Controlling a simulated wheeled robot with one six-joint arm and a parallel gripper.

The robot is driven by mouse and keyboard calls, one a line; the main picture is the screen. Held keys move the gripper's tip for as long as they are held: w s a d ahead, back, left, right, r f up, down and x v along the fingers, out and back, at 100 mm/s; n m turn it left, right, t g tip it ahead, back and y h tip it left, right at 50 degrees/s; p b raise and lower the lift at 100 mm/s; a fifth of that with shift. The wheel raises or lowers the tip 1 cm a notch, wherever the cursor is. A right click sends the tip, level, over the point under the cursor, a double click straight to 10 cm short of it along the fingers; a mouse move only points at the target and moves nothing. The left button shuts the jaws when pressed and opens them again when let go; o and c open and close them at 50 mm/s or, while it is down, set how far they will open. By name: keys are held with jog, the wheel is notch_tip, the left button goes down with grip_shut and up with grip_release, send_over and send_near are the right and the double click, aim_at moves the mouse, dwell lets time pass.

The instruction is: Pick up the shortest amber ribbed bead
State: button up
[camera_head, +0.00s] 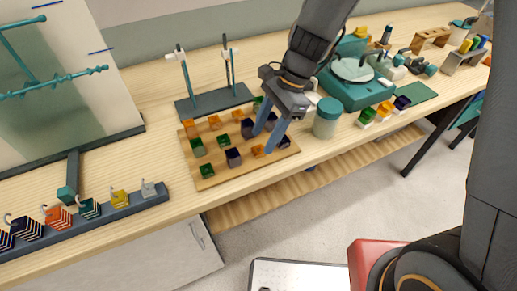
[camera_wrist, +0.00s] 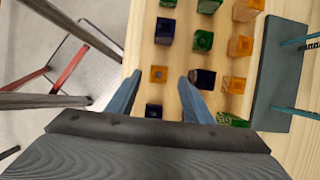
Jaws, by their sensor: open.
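Several amber beads stand among green and dark blue ones on a wooden board (camera_head: 205,183). A small, low amber bead (camera_head: 258,151) is in its near row between two dark blue beads; it also shows in the wrist view (camera_wrist: 158,74). Three taller amber beads, left (camera_head: 190,128), middle (camera_head: 214,122) and right (camera_head: 238,114), stand in the far row. Ribbing is too small to make out. My gripper (camera_head: 263,143) is open and empty, pointing down at the low amber bead. In the wrist view that bead appears between my fingertips (camera_wrist: 161,75); the height gap is unclear.
A dark stand with rods (camera_head: 215,103) is behind the board. Dark blue beads (camera_wrist: 202,79) (camera_wrist: 153,110) sit close to my fingers.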

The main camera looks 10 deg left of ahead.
aim_at(258, 150)
jog(key=shift+x, duration=1.7)
jog(key=shift+d, duration=0.15)
jog(key=c, duration=1.1)
jog(key=shift+r+b, duration=0.3)
jog(key=shift+r, duration=4.7)
